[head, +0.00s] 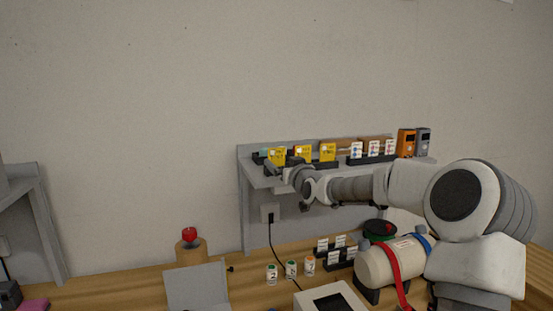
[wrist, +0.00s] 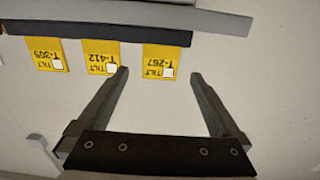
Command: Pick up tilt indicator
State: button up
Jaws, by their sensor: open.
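Three yellow tilt indicators stand in a row in a dark holder on the wall shelf. In the wrist view they appear upside down, marked TILT: T-267 (wrist: 161,61), T-412 (wrist: 101,58) and one that seems to read T-305 (wrist: 46,55). Each has a small white square. In the head view they are the left card (head: 277,156), the middle card (head: 303,152) and the right card (head: 327,151). My gripper (wrist: 160,73) is open and empty. T-267 lies between its fingertips in the picture; the left fingertip is close to T-412. I cannot tell whether anything touches.
The grey shelf (head: 243,188) also bears white cards (head: 373,148), an orange device (head: 405,143) and a grey device (head: 423,141). Below, the wooden table (head: 130,286) holds small numbered containers (head: 291,268), a strapped cylinder (head: 384,263) and a red-knobbed object (head: 190,245).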

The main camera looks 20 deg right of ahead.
aim_at(277, 153)
jog(key=shift+w, duration=0.75)
jog(key=shift+w+r+p, duration=0.25)
jog(key=shift+w+p, duration=0.2)
jog(key=w, duration=0.1)
jog(key=w+p, duration=0.1)
jog(key=w, duration=0.1)
jog(key=shift+w+r, duration=0.15)
jog(key=shift+r, duration=0.1)
jog(key=shift+w+f+p, duration=0.1)
jog(key=shift+w+p, duration=0.25)
jog(key=shift+w, duration=0.2)
jog(key=shift+c, duration=0.2)
jog(key=c, duration=1.3)
